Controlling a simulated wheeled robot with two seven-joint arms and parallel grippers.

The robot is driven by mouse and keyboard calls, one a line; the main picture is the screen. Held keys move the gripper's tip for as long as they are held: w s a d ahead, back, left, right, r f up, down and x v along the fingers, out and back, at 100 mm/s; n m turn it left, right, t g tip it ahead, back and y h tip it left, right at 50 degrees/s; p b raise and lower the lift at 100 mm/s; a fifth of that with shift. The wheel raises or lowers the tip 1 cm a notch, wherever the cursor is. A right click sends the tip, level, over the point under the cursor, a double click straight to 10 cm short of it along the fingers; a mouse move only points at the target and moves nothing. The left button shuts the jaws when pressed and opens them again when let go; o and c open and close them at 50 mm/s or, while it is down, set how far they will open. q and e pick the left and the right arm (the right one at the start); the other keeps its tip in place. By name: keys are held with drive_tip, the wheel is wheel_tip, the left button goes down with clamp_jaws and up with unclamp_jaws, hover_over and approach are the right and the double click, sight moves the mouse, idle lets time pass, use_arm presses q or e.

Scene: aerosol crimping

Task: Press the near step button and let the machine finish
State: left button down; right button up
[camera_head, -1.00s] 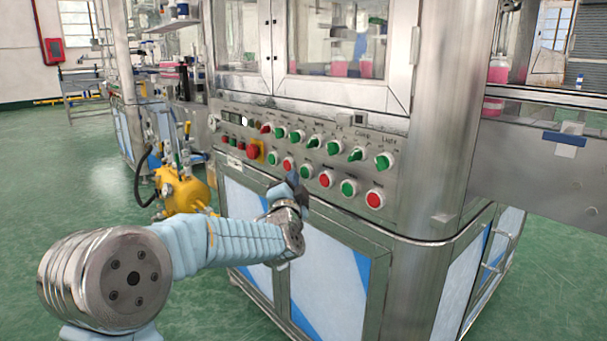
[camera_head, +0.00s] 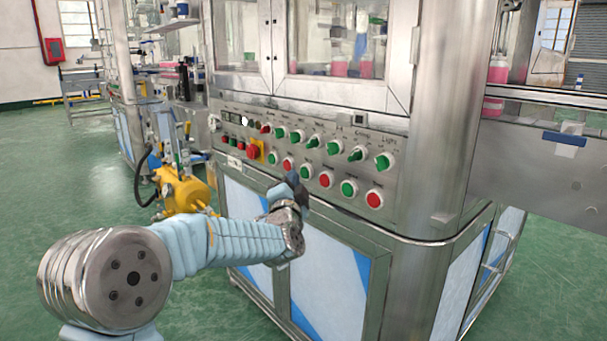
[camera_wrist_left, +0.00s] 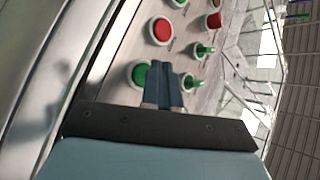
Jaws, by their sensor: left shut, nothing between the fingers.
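The control panel (camera_head: 225,148) on the machine's front carries a lower row of round red and green push buttons. My left gripper (camera_head: 292,178) is in front of this row, fingers shut and empty. In the left wrist view the closed fingertips (camera_wrist_left: 165,68) overlap the edge of a green button (camera_wrist_left: 140,75). That button appears in the head view (camera_head: 306,171) just right of the fingers. I cannot tell whether they touch it. A red button (camera_wrist_left: 160,30) lies beside it. The button labels are too small to read. My right gripper is out of view.
Green selector knobs (camera_head: 313,140) stick out above the buttons. A red emergency knob on a yellow plate (camera_head: 256,151) is at the left. Bottles with pink liquid (camera_head: 339,68) stand behind the machine's window. Green floor (camera_head: 110,260) is open at left.

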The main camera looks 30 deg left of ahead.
use_arm(q)
drive_tip(key=shift+w+d, duration=0.2)
drive_tip(key=shift+w, duration=0.15)
